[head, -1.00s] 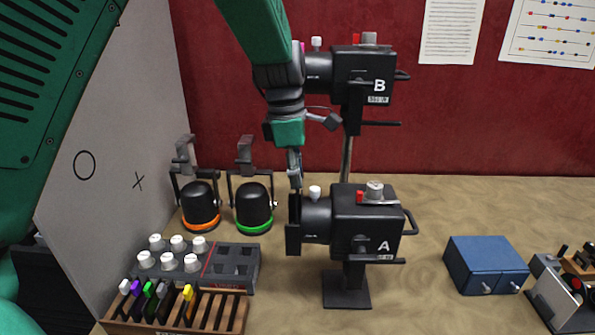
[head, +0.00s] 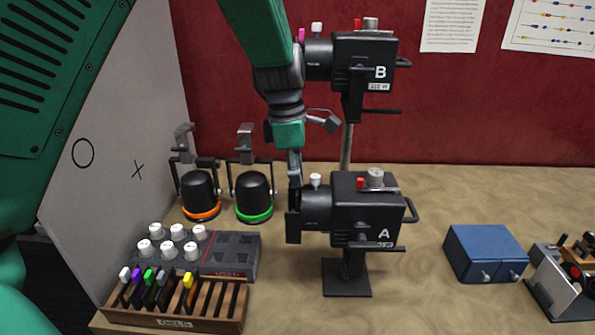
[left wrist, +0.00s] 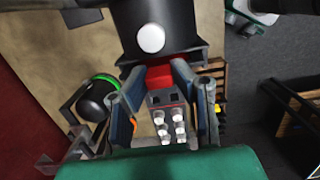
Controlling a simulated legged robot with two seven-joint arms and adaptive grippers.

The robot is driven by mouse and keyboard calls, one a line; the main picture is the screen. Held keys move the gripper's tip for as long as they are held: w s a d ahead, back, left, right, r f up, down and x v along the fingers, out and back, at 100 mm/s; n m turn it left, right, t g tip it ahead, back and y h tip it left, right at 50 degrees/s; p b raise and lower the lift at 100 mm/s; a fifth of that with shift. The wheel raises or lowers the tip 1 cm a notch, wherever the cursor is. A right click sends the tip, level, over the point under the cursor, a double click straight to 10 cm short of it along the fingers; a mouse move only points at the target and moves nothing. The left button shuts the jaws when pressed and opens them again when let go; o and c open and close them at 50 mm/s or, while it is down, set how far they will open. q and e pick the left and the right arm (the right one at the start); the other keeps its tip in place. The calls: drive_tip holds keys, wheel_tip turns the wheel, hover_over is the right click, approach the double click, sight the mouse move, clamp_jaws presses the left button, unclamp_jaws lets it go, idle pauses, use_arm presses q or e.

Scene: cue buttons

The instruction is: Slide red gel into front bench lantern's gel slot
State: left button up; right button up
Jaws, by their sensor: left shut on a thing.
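The front bench lantern A (head: 365,212) is a black box on a stand with a short barrel facing left. A flat dark gel-slot frame (head: 293,226) stands at the barrel's left end. My left gripper (head: 294,178) points down at the top of this frame. In the left wrist view, my left gripper (left wrist: 160,100) is shut on the red gel (left wrist: 159,76), a red piece between the fingers against the lantern's dark front edge. The gel is hidden in the head view, and I cannot tell how deep it sits in the slot. My right gripper is not in view.
Lantern B (head: 365,62) hangs above lantern A, close to my left arm. A gel rack (head: 175,310) with several coloured gels and a knob panel (head: 230,258) stand front left. A blue box (head: 485,250) is at the right.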

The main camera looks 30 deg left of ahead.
use_arm(q)
drive_tip(key=shift+f, duration=0.95)
drive_tip(key=o, duration=1)
drive_tip(key=shift+r, duration=0.1)
drive_tip(key=shift+r, duration=0.3)
drive_tip(key=r, duration=0.3)
drive_tip(key=a+r, duration=0.1)
drive_tip(key=r, duration=0.7)
drive_tip(key=shift+s+a, duration=0.15)
drive_tip(key=shift+s, duration=0.15)
